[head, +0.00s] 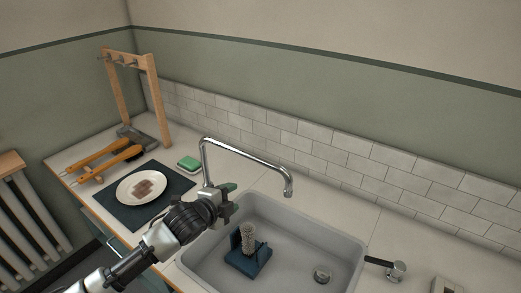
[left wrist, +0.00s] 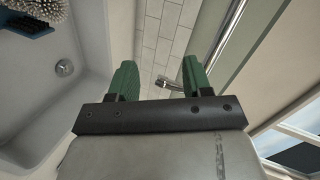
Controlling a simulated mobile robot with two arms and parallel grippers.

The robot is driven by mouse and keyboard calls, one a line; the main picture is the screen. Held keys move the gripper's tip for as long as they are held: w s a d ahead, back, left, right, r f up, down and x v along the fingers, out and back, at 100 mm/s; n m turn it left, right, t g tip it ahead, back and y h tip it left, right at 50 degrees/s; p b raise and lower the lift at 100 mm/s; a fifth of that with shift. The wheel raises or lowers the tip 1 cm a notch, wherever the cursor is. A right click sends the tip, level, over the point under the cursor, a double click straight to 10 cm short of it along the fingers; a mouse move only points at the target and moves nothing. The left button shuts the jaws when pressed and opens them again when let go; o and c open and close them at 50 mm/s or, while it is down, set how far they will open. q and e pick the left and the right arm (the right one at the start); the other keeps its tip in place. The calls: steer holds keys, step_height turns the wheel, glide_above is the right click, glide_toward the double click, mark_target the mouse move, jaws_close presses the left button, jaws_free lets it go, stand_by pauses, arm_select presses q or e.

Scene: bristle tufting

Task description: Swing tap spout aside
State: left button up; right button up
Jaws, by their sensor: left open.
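The chrome tap spout (head: 248,155) rises at the back left of the sink, runs right and bends down at its tip over the basin. My left gripper (head: 230,191) is open at the sink's left rim, close to the foot of the tap, and hides part of it. In the left wrist view the two green fingers of my left gripper (left wrist: 160,75) are apart. A short piece of chrome tap (left wrist: 166,82) shows between them, nearer the right finger. Whether a finger touches it I cannot tell. My right gripper is not in view.
The grey sink (head: 290,212) holds a blue caddy (head: 246,262) with a pale cylinder. A black-and-chrome lever (head: 394,270) stands right of the sink. Left are a plate (head: 128,190) on a dark mat, a green sponge (head: 188,163), orange-handled tools (head: 104,158) and a wooden rack (head: 153,90).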

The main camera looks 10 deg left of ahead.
mark_target(249, 157)
arm_select(q)
steer(key=w+r+m+t+h, duration=0.1)
steer(key=w+r+m, duration=0.25)
steer(key=r, duration=0.35)
steer(key=x, duration=0.3)
steer(key=p+x, duration=0.1)
steer(key=x, duration=0.2)
steer(key=p+x, duration=0.1)
steer(key=x, duration=0.2)
steer(key=shift+a+r, duration=0.15)
steer(key=shift+r, duration=0.2)
steer(key=shift+p+x, duration=0.3)
steer(key=shift+x, duration=0.7)
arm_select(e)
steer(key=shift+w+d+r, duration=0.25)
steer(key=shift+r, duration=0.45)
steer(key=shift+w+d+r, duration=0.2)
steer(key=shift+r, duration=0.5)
arm_select(q)
steer(key=shift+c, duration=0.3)
jaws_close()
